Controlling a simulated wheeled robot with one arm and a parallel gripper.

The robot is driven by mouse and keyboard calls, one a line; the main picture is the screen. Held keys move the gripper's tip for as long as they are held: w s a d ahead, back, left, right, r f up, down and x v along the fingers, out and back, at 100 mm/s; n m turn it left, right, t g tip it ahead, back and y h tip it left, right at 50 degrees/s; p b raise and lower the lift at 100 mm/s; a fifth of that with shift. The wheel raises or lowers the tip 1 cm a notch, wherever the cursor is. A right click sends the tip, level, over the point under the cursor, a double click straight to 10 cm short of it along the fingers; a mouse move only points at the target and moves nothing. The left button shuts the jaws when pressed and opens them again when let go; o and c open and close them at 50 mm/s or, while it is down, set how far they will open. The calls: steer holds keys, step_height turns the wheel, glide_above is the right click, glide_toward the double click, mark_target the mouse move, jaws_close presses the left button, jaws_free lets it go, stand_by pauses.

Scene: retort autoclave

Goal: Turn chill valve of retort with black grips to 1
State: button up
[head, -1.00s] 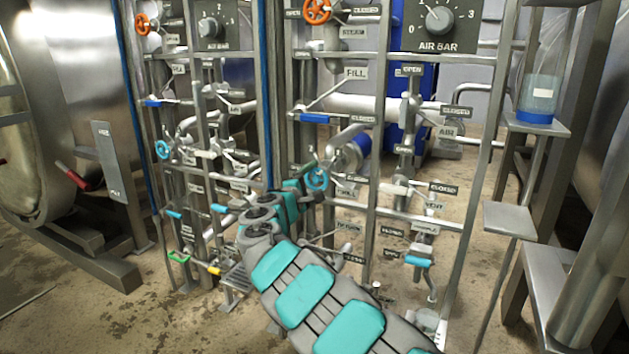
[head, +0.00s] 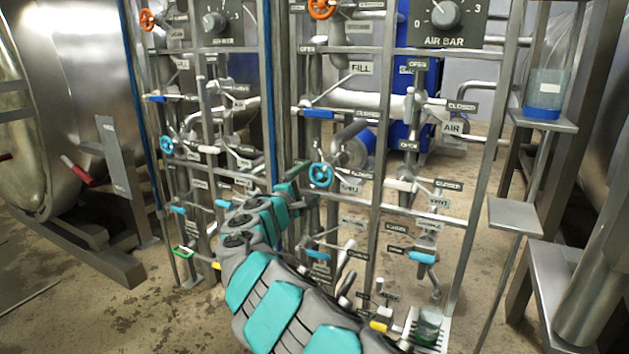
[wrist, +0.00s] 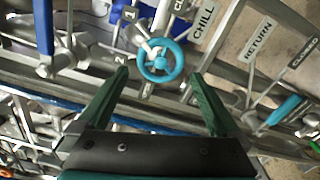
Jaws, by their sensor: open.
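A light blue chill handwheel (wrist: 160,60) sits ahead of my open gripper (wrist: 160,76) in the wrist view, beside a CHILL label (wrist: 203,20). Number plates 1 (wrist: 130,14) and 2 (wrist: 121,59) stand to its left. My two green fingers lie to either side below the wheel, with nothing between them; contact is not visible. In the head view, what looks like the same wheel (head: 320,175) is on the right pipe panel, just right of my gripper (head: 292,180). The wheel's exact setting cannot be read. No black grips are clearly visible.
A second blue wheel (head: 166,146) is on the left panel. Blue-handled levers (head: 318,113) and steel uprights surround the wheel closely. A retort with a red grip (head: 76,168) stands at left. Open floor shows at the lower left.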

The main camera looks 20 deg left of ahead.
steer(key=shift+s, duration=1.25)
